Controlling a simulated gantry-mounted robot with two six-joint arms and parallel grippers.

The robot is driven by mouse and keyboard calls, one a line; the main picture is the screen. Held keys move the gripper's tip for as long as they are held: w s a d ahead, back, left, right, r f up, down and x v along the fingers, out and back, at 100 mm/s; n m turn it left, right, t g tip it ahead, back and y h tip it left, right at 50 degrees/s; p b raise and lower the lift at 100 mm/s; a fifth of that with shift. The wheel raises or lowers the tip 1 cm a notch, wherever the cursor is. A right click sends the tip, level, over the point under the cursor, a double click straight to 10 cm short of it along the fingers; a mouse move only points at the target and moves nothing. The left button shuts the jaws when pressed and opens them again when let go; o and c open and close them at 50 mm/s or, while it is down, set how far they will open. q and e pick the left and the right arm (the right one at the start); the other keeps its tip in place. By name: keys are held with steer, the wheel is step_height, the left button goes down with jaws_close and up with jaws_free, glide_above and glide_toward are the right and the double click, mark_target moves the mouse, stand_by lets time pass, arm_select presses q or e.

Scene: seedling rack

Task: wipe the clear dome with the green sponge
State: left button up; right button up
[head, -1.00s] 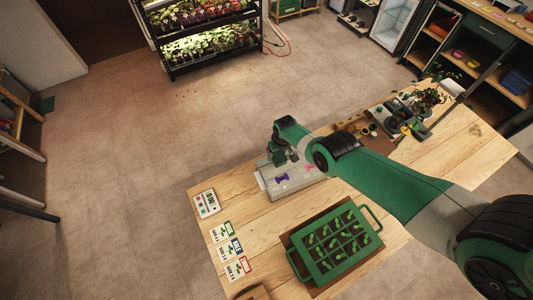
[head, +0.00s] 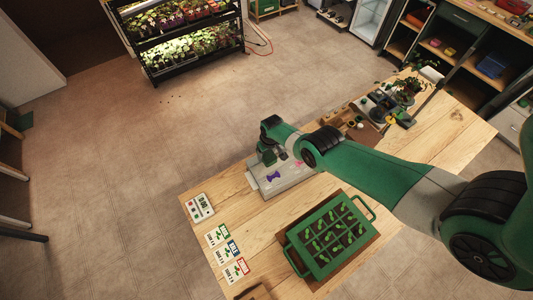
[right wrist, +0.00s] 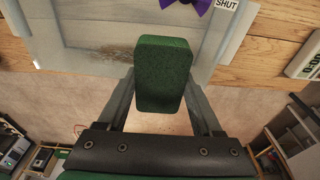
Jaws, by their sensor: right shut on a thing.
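The clear dome (head: 292,184) is a low, see-through box cover on the wooden table, with a purple bow showing on it. In the right wrist view the dome (right wrist: 82,32) fills the top, with a brown smudge on its panel, the purple bow and a "SHUT" label. My right gripper (right wrist: 160,88) is shut on the green sponge (right wrist: 163,75), which stands out between its fingers in front of the smudged panel. I cannot tell whether it touches. In the head view my right gripper (head: 267,156) is at the dome's far left edge; the sponge is not clear there. My left gripper is out of view.
A green seedling tray (head: 292,258) stands in front of the dome. A timer (head: 199,207) and seed cards (head: 227,250) lie at the table's left edge. Pots and a plant (head: 406,92) stand at the back right. My right arm crosses above the table.

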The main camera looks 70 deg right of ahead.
steer(key=shift+f+b, duration=1)
steer(key=shift+f, duration=0.05)
steer(key=shift+d, duration=0.1)
steer(key=shift+s+d+r, duration=0.1)
steer(key=shift+s+d, duration=1.05)
steer(key=shift+d, duration=0.25)
steer(key=shift+s+d, duration=0.65)
steer(key=shift+d, duration=0.2)
steer(key=shift+s+d, duration=0.6)
steer(key=shift+d, duration=0.2)
steer(key=shift+s+d+b, duration=0.35)
steer(key=shift+s+d, duration=0.75)
steer(key=shift+d, duration=0.3)
steer(key=shift+f, duration=0.2)
steer(key=shift+w+a, duration=0.1)
steer(key=shift+a, duration=0.05)
